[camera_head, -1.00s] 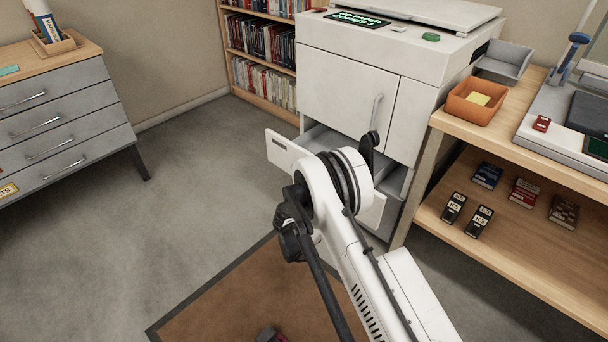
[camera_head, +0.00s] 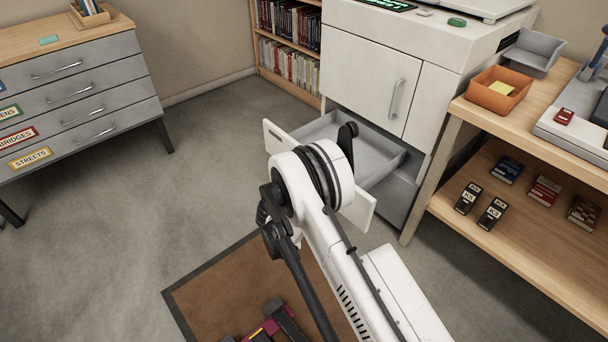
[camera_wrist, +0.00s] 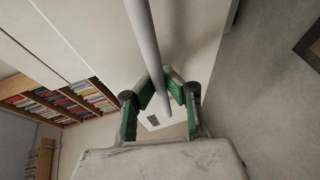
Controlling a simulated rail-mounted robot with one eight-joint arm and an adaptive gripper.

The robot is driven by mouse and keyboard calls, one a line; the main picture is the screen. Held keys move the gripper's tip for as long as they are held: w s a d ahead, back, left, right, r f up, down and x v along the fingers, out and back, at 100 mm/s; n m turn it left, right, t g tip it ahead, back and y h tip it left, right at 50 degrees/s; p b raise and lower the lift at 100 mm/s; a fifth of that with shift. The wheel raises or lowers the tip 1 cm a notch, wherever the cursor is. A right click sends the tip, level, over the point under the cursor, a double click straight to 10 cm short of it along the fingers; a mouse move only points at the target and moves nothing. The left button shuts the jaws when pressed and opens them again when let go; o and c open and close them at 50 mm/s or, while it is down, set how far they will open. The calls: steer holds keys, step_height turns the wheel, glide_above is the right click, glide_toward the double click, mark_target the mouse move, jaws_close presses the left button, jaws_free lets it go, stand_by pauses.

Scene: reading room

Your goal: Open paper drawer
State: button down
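The paper drawer (camera_head: 362,142) of the white copier (camera_head: 375,62) stands pulled well out. The visible part of its grey tray is empty. Its white front shows on both sides of my arm, and its handle is hidden there. In the wrist view, a grey bar handle (camera_wrist: 145,45) runs between the green fingers of my gripper (camera_wrist: 160,90). The fingers close in around the bar from both sides. My gripper is hidden behind the arm in the head view.
The copier's cabinet door with its upright handle (camera_head: 396,98) is shut above the drawer. A wooden table (camera_head: 470,112) with an orange tray (camera_head: 498,96) stands close at right. A grey drawer cabinet (camera_head: 75,95) stands at left. The floor (camera_head: 190,190) between is clear.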

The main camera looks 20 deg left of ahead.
steer(key=c, duration=1.8)
jaws_free()
steer(key=shift+o, duration=0.2)
steer(key=v, duration=1.2)
